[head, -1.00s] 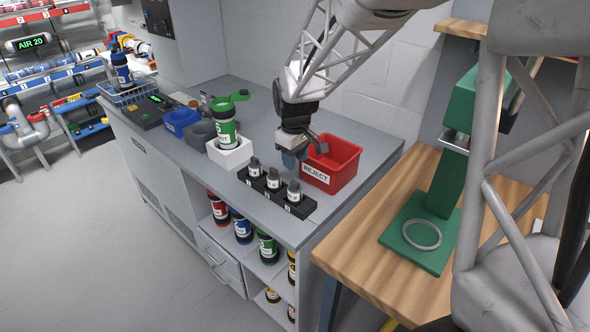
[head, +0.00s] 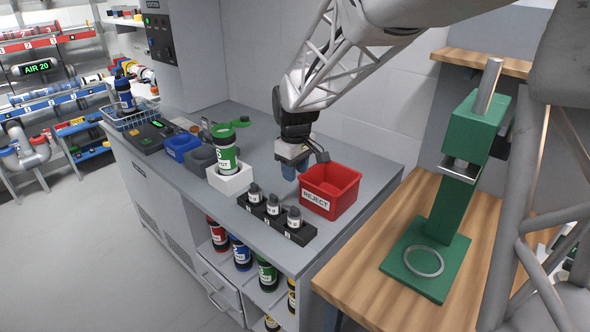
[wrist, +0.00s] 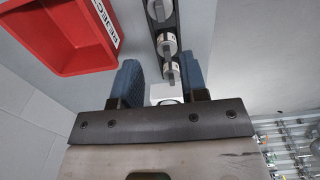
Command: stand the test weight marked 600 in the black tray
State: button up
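The weights also show in the wrist view (wrist: 168,44). I cannot tell whether this holder is the black tray; no other black tray is clear. My gripper (head: 290,170) has blue fingers pointing down and hangs behind the row, to the left of the red bin. In the wrist view my gripper (wrist: 165,78) is open, its fingers apart, with the end weight seen between them but no contact visible.
The red REJECT bin (head: 330,190) stands close right of my gripper. A white block (head: 231,180) holds a green canister (head: 225,146) to the left. Grey and blue bins (head: 181,146) and a dark device with a green display lie farther left. A green press (head: 450,205) stands on the wooden bench.

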dwell(0.3)
jog(key=s+d+r+m+t, duration=0.1)
jog(key=s+d+m, duration=0.2)
jog(key=s, duration=0.8)
jog(key=s+d+r+m, duration=0.2)
jog(key=s+d, duration=0.4)
jog(key=s, duration=0.5)
jog(key=s+d+r+m+t, duration=0.1)
jog(key=s+d+m, duration=0.3)
jog(key=s, duration=0.7)
jog(key=shift+s+d+r+t, duration=0.2)
jog(key=shift+s+r+t, duration=0.15)
jog(key=shift+r, duration=0.4)
